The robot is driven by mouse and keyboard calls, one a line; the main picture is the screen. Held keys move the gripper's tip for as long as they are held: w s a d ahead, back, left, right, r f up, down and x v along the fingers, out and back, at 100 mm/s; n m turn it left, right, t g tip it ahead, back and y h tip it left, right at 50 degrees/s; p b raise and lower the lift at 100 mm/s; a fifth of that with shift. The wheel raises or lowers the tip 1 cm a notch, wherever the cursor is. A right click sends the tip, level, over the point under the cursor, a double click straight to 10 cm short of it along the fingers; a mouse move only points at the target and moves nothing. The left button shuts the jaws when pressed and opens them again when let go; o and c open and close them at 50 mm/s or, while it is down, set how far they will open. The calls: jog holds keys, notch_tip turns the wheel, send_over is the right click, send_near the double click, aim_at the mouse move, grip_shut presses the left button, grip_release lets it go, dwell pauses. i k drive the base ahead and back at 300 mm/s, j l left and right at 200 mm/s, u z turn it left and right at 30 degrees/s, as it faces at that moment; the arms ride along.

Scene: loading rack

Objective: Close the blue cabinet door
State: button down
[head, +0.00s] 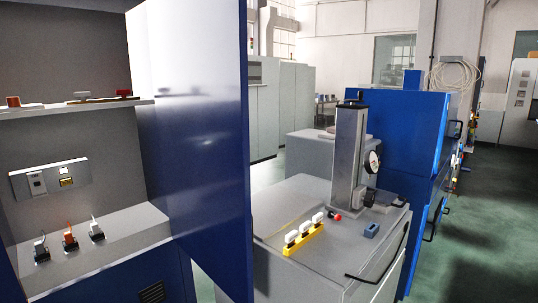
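The blue cabinet door (195,130) stands open in the head view. It is a tall flat blue panel at left of centre, swung out from the cabinet, and its near edge runs down the picture. The cabinet's grey interior (70,145) is exposed at the left, with a shelf (60,108), a socket panel (50,180) and a lower ledge (120,228). No handle shows on the visible face of the door. My gripper is not in view, so its place relative to the door cannot be seen.
Several small switches or plugs (70,240) stand on the ledge. Right of the door is a grey bench (320,200) with a gauge stand (347,155) and a yellow holder (303,239). A blue cabinet (400,130) stands behind it. Green floor (470,250) is open at the right.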

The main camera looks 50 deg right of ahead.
aim_at(198, 49)
jog(key=k+l, duration=0.1)
jog(key=l, duration=0.3)
jog(key=k+l+u, duration=0.1)
jog(key=l, duration=0.3)
jog(key=k+l, duration=0.1)
jog(key=l, duration=0.3)
jog(key=k+l+u, duration=0.1)
jog(key=l, duration=0.3)
jog(key=k+l, duration=0.15)
jog(key=l, duration=0.25)
jog(key=k+l+u, duration=0.1)
jog(key=l, duration=0.25)
jog(key=i+l, duration=0.25)
jog(key=l, duration=0.25)
jog(key=l+u, duration=0.1)
jog(key=u, duration=0.2)
